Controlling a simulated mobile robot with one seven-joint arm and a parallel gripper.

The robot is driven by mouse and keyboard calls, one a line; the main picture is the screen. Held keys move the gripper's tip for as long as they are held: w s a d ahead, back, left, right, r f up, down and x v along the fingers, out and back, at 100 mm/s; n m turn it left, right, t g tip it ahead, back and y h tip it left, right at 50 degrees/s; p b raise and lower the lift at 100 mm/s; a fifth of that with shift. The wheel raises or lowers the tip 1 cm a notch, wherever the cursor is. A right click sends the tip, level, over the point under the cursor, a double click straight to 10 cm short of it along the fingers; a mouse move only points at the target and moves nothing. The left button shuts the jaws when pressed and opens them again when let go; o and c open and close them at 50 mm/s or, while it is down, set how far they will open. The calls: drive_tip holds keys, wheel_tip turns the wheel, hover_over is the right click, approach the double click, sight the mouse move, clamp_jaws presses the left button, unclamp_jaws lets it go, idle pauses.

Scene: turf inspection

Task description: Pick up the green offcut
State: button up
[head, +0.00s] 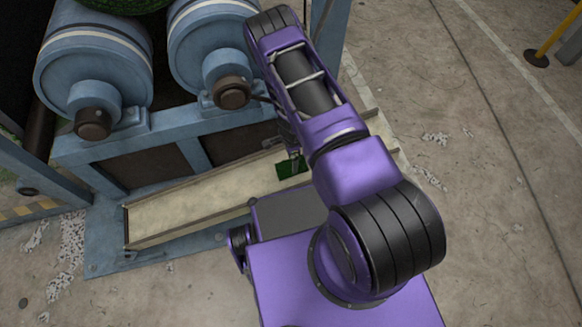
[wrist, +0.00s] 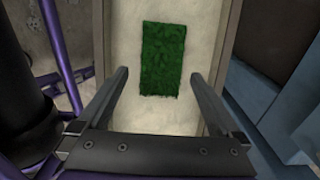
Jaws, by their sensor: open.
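The green offcut (wrist: 163,59) is a small rectangle of green turf lying flat on a pale tray (wrist: 118,18). In the wrist view it is upright in the picture, ahead of my gripper (wrist: 160,78) and between the lines of its two fingers. The fingers are spread wide and hold nothing. In the head view the offcut (head: 291,167) shows beside my arm, on the long tray (head: 180,212) with low raised sides. My arm hides part of the tray there, and the fingertips are hard to make out.
A blue machine frame (head: 180,125) with large blue rollers (head: 95,68) stands behind the tray. Pale scraps (head: 72,245) litter the concrete floor (head: 480,200). A yellow post (head: 558,35) stands at the far right. The tray's left part is bare.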

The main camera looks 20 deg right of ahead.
sight(284, 169)
drive_tip(key=shift+w+f+b, duration=0.15)
drive_tip(key=shift+f+b, duration=0.45)
drive_tip(key=shift+f, duration=2.2)
drive_tip(key=c, duration=1.1)
